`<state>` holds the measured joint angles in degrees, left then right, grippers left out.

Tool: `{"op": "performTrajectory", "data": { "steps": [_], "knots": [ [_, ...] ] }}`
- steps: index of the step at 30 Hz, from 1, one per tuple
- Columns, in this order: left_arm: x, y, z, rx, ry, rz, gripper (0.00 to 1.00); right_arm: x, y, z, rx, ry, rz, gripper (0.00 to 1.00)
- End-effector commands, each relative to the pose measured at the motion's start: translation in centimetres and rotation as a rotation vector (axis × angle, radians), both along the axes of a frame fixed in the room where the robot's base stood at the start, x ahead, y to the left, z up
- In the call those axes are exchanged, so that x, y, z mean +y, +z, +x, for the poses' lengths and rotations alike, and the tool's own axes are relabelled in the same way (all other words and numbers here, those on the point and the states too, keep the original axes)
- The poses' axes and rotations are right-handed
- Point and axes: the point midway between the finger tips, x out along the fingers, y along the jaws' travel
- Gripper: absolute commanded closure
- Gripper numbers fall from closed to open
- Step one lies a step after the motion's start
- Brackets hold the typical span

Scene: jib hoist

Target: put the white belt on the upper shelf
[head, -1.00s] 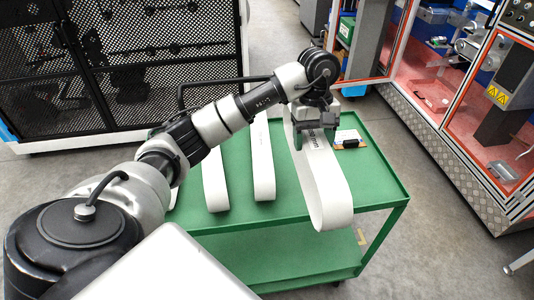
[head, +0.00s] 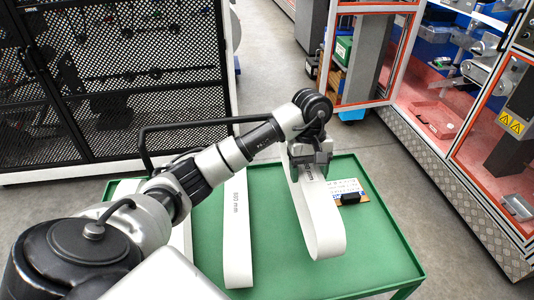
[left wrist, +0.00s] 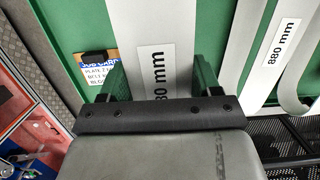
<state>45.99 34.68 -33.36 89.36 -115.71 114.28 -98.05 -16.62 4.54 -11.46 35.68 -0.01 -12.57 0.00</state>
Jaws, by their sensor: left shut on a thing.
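My left gripper (head: 311,152) is shut on a white belt (head: 325,232), a flat loop that hangs down from the jaws over the green top of a cart (head: 372,262). In the left wrist view the held belt (left wrist: 158,40) passes between the two green fingers, and its printed length is partly hidden. I cannot tell whether its lower end touches the cart top. Another white belt (head: 238,230) with a printed length stands to its left, and it shows in the left wrist view (left wrist: 246,45) marked 880 mm. My right gripper is out of view.
A job card (head: 345,186) with a small black block (head: 350,198) lies on the cart right of the held belt. The cart's right front is bare. A black mesh cabinet (head: 110,75) is behind left, an orange-framed machine (head: 455,120) at right.

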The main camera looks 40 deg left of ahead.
Motion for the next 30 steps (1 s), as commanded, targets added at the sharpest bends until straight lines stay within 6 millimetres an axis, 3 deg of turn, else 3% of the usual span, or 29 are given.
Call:
{"op": "performTrajectory", "data": {
  "steps": [3,6,18,30],
  "knots": [
    [-0.1,-2.2,-0.1,0.007,0.002,-0.003,0.6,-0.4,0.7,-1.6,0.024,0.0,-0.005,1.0],
    [0.0,-3.8,-0.1,0.006,0.002,-0.001,0.6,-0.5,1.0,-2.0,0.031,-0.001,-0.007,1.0],
    [0.0,-8.1,-0.1,0.004,0.003,-0.002,0.6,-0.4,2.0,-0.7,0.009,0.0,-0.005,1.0],
    [0.1,-9.0,0.0,0.0,0.001,0.0,0.6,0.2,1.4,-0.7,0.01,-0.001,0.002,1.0]
  ]
}}
